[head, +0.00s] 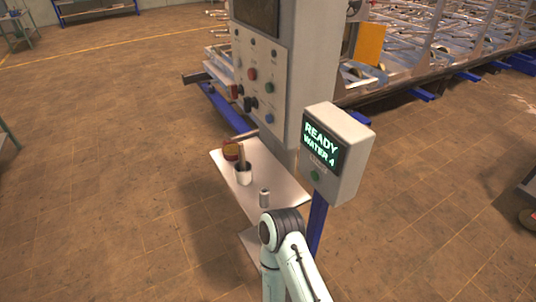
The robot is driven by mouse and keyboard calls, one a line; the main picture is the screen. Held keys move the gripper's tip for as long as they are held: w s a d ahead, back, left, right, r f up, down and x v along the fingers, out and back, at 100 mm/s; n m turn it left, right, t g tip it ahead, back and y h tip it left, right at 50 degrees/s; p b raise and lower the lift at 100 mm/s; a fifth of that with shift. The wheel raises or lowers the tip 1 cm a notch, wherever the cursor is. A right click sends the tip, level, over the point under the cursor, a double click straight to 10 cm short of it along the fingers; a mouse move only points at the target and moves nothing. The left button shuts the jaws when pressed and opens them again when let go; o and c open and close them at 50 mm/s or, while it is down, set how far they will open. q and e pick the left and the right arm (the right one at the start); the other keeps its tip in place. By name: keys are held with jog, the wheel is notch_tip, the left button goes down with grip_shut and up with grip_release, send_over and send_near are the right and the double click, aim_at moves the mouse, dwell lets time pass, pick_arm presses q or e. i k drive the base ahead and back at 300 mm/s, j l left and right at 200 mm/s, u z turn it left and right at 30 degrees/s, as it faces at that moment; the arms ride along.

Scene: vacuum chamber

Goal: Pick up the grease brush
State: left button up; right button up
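A brush with a wooden handle (241,154), which looks like the grease brush, stands upright in a small white cup (244,178) on a narrow metal shelf (275,208). Its lower end is hidden inside the cup. Part of one of my arms, white with a dark joint, comes up from the bottom edge just in front of the shelf. Neither of my grippers shows in this view.
A reddish-brown tin (231,150) with a yellowish top sits behind the cup, and a small metal cylinder (264,197) stands nearer. A control cabinet (272,75) rises behind the shelf. A display box (337,152) on a blue post stands at right.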

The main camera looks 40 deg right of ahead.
aim_at(241, 152)
jog(key=i+z, duration=0.1)
jog(key=z, duration=0.3)
jog(key=i+j+z, duration=0.1)
jog(key=z, duration=0.25)
jog(key=i+j+z, duration=0.1)
jog(key=z, duration=0.3)
jog(key=j+z, duration=0.35)
jog(key=i+j+z, duration=0.1)
jog(key=z, duration=0.3)
jog(key=i+j+z, duration=0.1)
jog(key=j+z, duration=0.15)
jog(key=z, duration=0.2)
jog(key=j+z, duration=0.25)
jog(key=z, duration=0.15)
jog(key=i, duration=0.05)
